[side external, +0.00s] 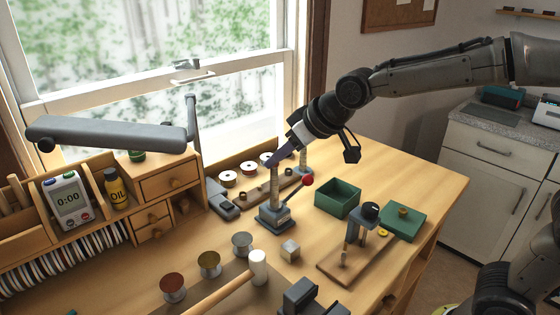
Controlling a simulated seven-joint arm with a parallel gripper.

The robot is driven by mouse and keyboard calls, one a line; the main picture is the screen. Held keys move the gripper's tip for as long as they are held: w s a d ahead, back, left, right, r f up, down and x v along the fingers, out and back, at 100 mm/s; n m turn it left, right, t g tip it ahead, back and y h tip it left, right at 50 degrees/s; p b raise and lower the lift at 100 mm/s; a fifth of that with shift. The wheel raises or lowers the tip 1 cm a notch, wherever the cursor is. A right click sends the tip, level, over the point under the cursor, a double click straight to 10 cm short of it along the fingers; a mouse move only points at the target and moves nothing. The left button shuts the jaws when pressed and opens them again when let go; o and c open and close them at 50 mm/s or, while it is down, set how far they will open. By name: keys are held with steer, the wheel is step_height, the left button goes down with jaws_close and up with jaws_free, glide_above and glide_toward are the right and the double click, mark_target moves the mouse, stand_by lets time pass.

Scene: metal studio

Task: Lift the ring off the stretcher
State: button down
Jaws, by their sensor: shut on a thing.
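The stretcher (277,219) stands on the bench in the side external view, with a dark base, an upright post and a red-knobbed lever (308,181) at its right. My gripper (274,163) reaches down from the upper right to the top of the post. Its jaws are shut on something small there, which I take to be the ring. The ring itself is too small and too covered by the jaws to make out. I cannot tell whether it is clear of the post.
An open green box (338,198) and a small bench tool on a wooden board (345,265) stand to the right. A steel block (290,250), a mallet (258,266) and several round tins lie in front. A lamp (110,134) overhangs the left.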

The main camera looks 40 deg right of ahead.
steer(key=shift+r, duration=0.2)
step_height(320, 180, up, 2)
steer(key=shift+r, duration=0.2)
stand_by(0.6)
